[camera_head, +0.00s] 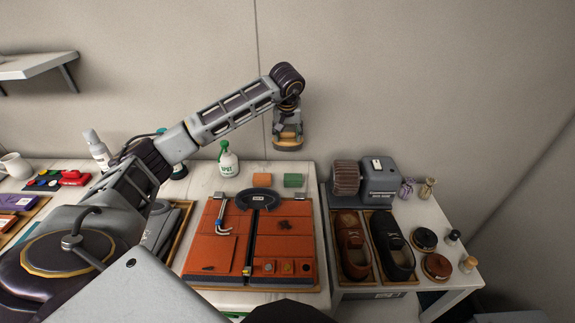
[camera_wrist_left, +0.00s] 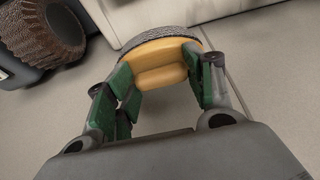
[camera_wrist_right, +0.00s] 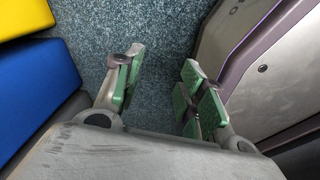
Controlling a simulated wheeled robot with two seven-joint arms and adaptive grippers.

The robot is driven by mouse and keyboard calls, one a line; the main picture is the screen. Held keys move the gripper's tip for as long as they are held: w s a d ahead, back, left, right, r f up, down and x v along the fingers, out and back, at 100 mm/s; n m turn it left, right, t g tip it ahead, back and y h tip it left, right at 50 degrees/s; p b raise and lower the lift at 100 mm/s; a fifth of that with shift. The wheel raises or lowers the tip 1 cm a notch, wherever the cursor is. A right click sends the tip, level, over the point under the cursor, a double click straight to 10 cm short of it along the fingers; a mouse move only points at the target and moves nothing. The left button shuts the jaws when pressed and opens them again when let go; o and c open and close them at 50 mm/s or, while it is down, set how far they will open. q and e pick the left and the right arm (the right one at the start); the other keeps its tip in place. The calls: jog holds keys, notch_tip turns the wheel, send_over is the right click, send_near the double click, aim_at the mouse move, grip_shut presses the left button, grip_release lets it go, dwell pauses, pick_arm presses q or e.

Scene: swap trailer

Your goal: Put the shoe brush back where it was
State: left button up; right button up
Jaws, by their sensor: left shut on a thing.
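The shoe brush (camera_wrist_left: 160,62) has a yellow-tan wooden body and dark bristles. My left gripper (camera_head: 288,126) is shut on it. In the head view the brush (camera_head: 288,142) hangs below the gripper, in the air in front of the wall and above the back of the table. In the left wrist view the brush lies across between the green finger pads. My right gripper (camera_wrist_right: 157,85) is open and empty above a blue-grey speckled floor, seen only in the right wrist view.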

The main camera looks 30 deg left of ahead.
aim_at(288, 146)
pick_arm(q)
notch_tip(288, 146, down, 5)
jog(key=shift+r, duration=0.15)
jog(key=shift+f, duration=0.7)
pick_arm(e)
jog(key=shift+a, duration=0.85)
jog(key=shift+w+d, duration=0.1)
jog(key=shift+d, duration=0.05)
